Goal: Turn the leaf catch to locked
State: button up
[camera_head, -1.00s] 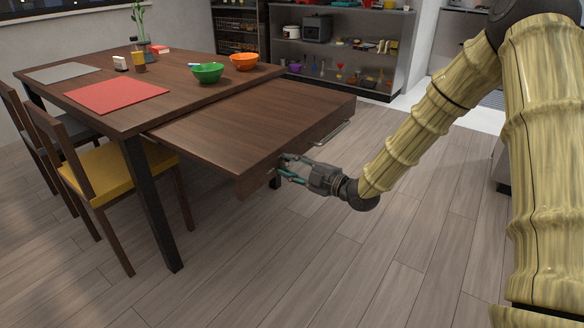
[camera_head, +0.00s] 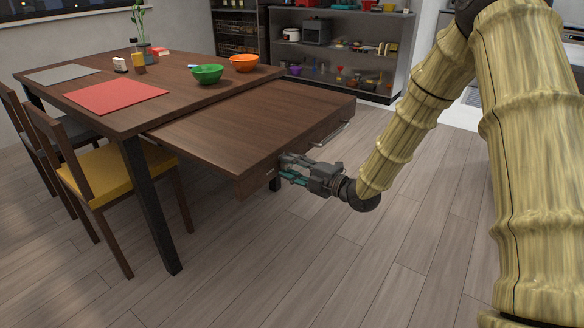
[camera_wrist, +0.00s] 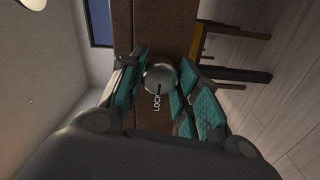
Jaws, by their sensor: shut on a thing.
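The leaf catch (camera_wrist: 160,77) is a round silvery knob with a dark mark, on the edge face of the table leaf (camera_head: 250,125). Part of a label reading "LOCK" shows beside it in the wrist view; the rest is hidden. My gripper (camera_head: 285,170) is at the front edge of the leaf. In the wrist view its teal-padded fingers (camera_wrist: 155,90) stand on both sides of the knob, shut on it. In the head view the fingers hide the catch. I cannot tell from the mark whether the catch is at locked.
A metal bar handle (camera_head: 332,134) is on the leaf's edge to the right of my gripper. The main table (camera_head: 190,100) carries bowls, mats and a plant. A yellow-seated chair (camera_head: 115,170) stands at left. The floor in front is clear.

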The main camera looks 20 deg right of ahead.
jog(key=o, duration=1)
jog(key=shift+s, duration=0.1)
jog(key=v, duration=1.2)
jog(key=shift+d, duration=0.1)
